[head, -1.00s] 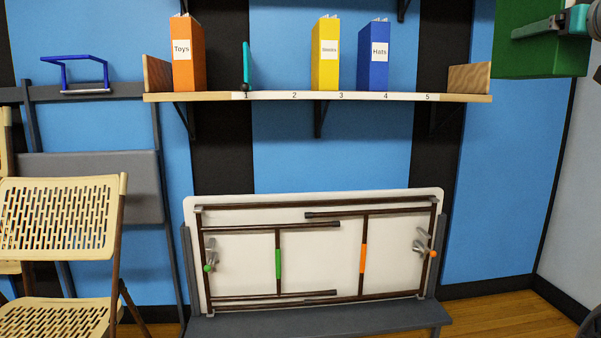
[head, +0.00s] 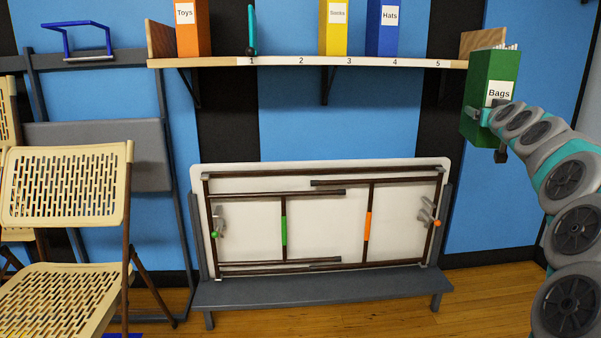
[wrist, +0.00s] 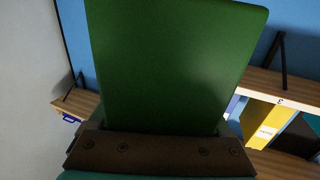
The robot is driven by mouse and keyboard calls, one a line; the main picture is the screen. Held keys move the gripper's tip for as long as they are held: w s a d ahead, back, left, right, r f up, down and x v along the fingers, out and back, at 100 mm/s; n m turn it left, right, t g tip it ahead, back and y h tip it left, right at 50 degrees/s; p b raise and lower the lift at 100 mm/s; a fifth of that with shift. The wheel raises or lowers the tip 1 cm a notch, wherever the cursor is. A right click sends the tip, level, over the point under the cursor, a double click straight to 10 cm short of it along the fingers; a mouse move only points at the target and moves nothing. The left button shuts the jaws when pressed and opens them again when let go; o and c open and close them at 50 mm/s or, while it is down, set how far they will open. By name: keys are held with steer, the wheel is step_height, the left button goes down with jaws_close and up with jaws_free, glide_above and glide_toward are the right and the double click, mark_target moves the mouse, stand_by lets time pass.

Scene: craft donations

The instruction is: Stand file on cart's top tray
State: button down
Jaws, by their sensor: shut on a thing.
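A green file (head: 493,75) labelled "Bags" is held upright at the right of the head view, with papers showing at its top. My gripper (head: 485,117) is shut on its lower part. In the wrist view the green file (wrist: 175,65) fills the middle, above the dark gripper jaw (wrist: 160,152). The file is in front of the right end of the wall shelf (head: 300,62) and hides part of the wooden bookend there. I cannot see a cart or its top tray in either view.
A folded table (head: 325,215) leans below on a grey bench (head: 320,288). A beige chair (head: 66,188) stands left. Floor shows at lower right.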

steer(key=w+a+f, duration=0.3)
steer(key=a+f, duration=0.4)
steer(key=f, duration=0.2)
steer(key=w+a+f, duration=0.2)
steer(key=a+f, duration=0.4)
steer(key=f, duration=0.3)
steer(key=s+a+f+n+y, duration=0.1)
steer(key=a+f+y, duration=0.1)
steer(key=a+f, duration=0.4)
steer(key=s+a+f+n+y, duration=0.2)
steer(key=a+f, duration=0.3)
steer(key=a, duration=0.7)
steer(key=shift+s+a+f+t+y, duration=0.3)
steer(key=shift+a+f, duration=0.1)
